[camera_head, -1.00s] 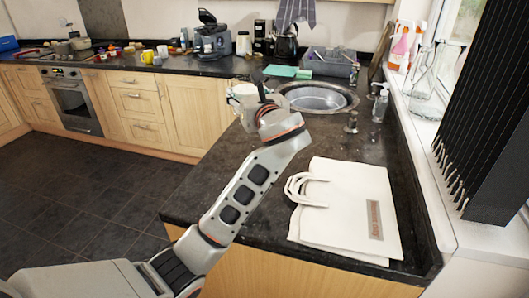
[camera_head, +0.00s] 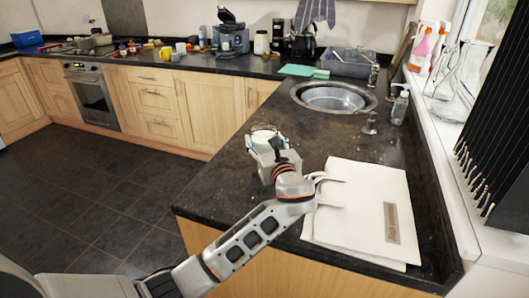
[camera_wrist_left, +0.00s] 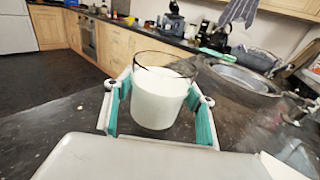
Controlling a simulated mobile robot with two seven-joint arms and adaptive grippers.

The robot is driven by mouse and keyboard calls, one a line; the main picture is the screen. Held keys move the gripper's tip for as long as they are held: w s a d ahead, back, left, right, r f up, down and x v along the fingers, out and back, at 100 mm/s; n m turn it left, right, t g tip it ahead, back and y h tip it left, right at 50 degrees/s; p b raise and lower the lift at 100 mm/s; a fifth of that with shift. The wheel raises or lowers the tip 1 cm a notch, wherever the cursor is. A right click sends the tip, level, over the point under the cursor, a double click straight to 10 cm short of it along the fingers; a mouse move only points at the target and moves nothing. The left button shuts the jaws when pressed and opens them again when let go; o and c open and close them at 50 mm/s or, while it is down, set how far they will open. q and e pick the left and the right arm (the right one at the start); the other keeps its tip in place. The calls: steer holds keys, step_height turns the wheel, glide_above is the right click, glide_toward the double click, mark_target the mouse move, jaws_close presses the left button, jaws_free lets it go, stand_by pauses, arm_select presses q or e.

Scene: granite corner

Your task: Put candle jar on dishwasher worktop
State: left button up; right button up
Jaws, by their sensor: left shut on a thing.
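The candle jar (camera_head: 263,133) is a clear glass filled with white wax. It is upright over the dark worktop (camera_head: 223,185), left of and nearer than the sink. My left gripper (camera_head: 265,147) is around it; in the left wrist view the jar (camera_wrist_left: 160,97) sits between the two teal-padded fingers of the gripper (camera_wrist_left: 158,115), which is shut on it. My arm hides the jar's lower part in the head view, and I cannot tell whether its base touches the worktop. No label shows which section is the dishwasher worktop. My right gripper is not in view.
A white bag (camera_head: 365,215) lies flat on the worktop to the right of my left arm.

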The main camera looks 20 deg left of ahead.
mark_target(264, 150)
arm_select(q)
step_height(264, 150, down, 4)
steer(key=shift+r, duration=0.15)
steer(key=o, duration=1.4)
steer(key=v, duration=1.2)
